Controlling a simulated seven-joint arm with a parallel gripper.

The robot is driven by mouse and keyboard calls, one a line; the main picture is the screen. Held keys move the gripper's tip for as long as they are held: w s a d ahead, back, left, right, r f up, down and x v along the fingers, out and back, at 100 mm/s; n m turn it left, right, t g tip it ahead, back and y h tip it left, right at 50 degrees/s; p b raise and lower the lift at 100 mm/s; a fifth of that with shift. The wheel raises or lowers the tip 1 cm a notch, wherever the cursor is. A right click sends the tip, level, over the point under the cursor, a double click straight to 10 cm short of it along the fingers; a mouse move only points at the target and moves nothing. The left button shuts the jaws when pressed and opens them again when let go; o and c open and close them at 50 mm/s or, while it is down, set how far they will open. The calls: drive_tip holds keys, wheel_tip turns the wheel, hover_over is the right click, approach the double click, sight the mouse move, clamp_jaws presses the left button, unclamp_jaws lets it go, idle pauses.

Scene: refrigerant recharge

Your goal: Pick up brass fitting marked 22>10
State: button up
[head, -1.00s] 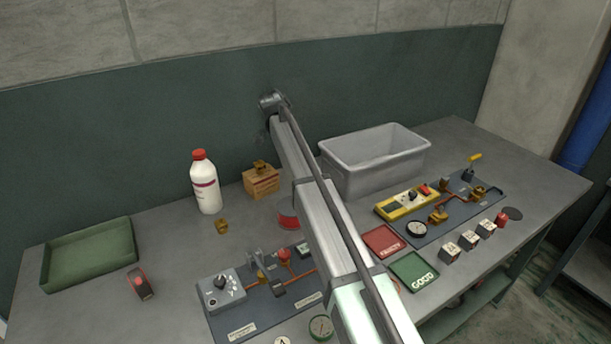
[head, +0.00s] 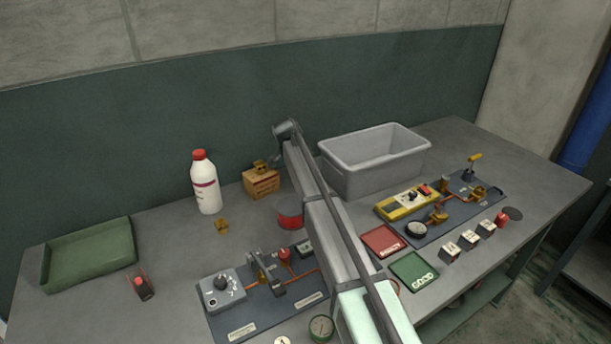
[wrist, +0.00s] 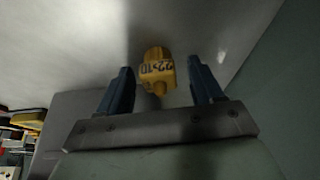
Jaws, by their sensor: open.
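In the wrist view a yellow brass fitting (wrist: 157,70), marked 22>10, shows between the two blue fingers of my gripper (wrist: 159,66). The fingers are open, with a visible gap on each side of it. Its depth relative to the fingertips is unclear. In the head view one brass fitting (head: 261,166) sits on a small wooden box and another brass fitting (head: 221,226) stands on the bench before the white bottle. Their marks are too small to read there, so I cannot tell which is the marked one. The fingers are not clear in the head view.
The wooden box (head: 261,184) stands between the white bottle (head: 206,184) and the grey bin (head: 345,178). A red tin (head: 290,216) is close beside my arm. A green tray (head: 88,256) is at left. Two equipment boards lie in front and at right.

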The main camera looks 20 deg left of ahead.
drive_tip(key=c, duration=1.1)
